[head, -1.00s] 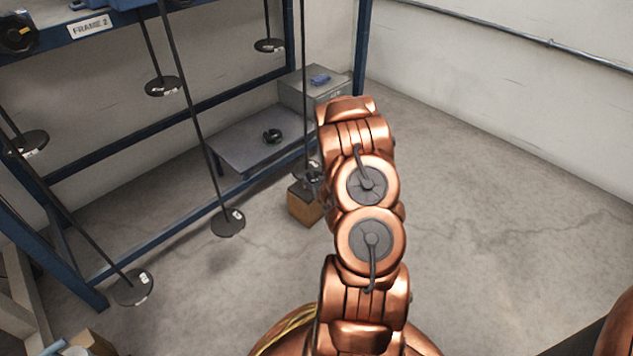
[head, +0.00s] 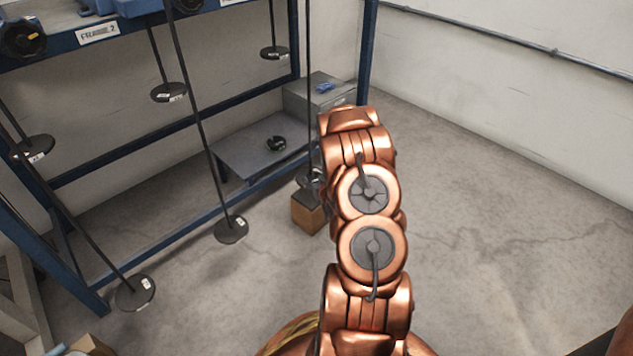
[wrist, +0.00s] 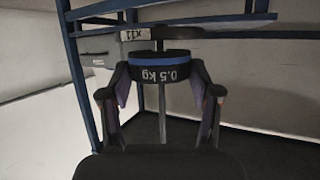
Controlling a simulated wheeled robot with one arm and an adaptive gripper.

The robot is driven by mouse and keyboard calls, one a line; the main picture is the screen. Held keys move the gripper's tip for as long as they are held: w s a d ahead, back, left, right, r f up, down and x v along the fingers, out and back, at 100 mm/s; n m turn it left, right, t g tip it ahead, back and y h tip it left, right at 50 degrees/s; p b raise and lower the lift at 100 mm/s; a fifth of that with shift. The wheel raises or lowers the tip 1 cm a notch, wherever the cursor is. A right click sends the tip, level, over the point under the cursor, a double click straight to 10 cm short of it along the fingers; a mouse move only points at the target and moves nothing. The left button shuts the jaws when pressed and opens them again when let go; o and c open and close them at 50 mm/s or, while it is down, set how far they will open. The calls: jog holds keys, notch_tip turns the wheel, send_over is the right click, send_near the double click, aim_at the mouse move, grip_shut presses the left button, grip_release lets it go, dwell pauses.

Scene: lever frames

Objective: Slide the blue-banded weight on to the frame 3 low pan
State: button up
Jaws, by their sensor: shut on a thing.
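In the wrist view the blue-banded weight (wrist: 163,70) is a dark disc with a blue stripe and upside-down "0.5 kg" lettering. My gripper (wrist: 163,80) is shut on it, one finger at each side. A dark round pan (wrist: 178,33) with a pale tag shows just past the weight, close to it; I cannot tell whether they touch. A thin rod (wrist: 162,125) lines up with the weight; whether it passes through a slot is hidden. In the head view my arm hides the gripper and weight. A low pan (head: 313,181) hangs on a rod left of my arm.
Several other pans, such as this one (head: 231,230), hang on rods from a blue rack (head: 190,135) marked frame 2. A wooden block (head: 308,213) stands under the low pan. A grey shelf (head: 245,160) holds a small dark object. The floor at right is clear.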

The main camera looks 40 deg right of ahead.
jog(key=shift+w+d+p, duration=0.2)
jog(key=shift+w+d, duration=0.15)
jog(key=shift+w, duration=0.35)
jog(key=shift+w+d+p, duration=0.15)
jog(key=shift+w+d, duration=0.15)
jog(key=shift+w, duration=0.35)
jog(key=shift+w+d+p, duration=0.2)
jog(key=shift+w+d, duration=0.15)
jog(key=shift+w, duration=0.35)
dwell(1.5)
jog(key=shift+f, duration=0.4)
dwell(0.5)
jog(key=o, duration=1.4)
jog(key=shift+o, duration=0.2)
jog(key=shift+s+a, duration=0.1)
jog(key=shift+s, duration=0.05)
jog(key=p+v, duration=0.1)
jog(key=v, duration=0.5)
jog(key=shift+s+a+p, duration=0.15)
jog(key=shift+s+p, duration=0.15)
jog(key=shift+r, duration=0.1)
dwell(0.6)
